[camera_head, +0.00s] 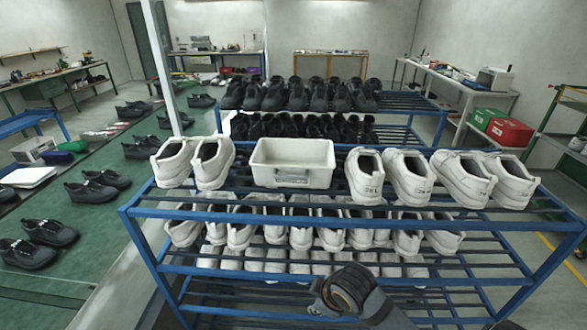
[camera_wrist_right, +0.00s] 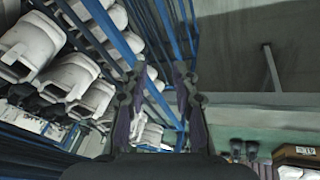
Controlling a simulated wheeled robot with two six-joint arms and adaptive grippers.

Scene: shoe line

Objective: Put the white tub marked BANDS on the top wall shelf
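A white rectangular tub (camera_head: 291,176) stands upright on the top tier of the blue shoe rack, between white shoes. It looks empty, and a small label on its front is too small to read. My right gripper (camera_head: 326,296) is low in front of the rack, below the tub and apart from it. In the right wrist view its two fingers (camera_wrist_right: 160,72) are spread with nothing between them. A narrow wall shelf (camera_head: 32,53) with small items is on the far left wall. My left gripper is out of view.
White shoes (camera_head: 410,177) stand close on both sides of the tub on the blue rack (camera_head: 520,222). A second rack with black shoes (camera_head: 300,95) is behind. A green conveyor (camera_head: 100,215) with dark shoes runs along the left. Red and green boxes (camera_head: 509,131) are at right.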

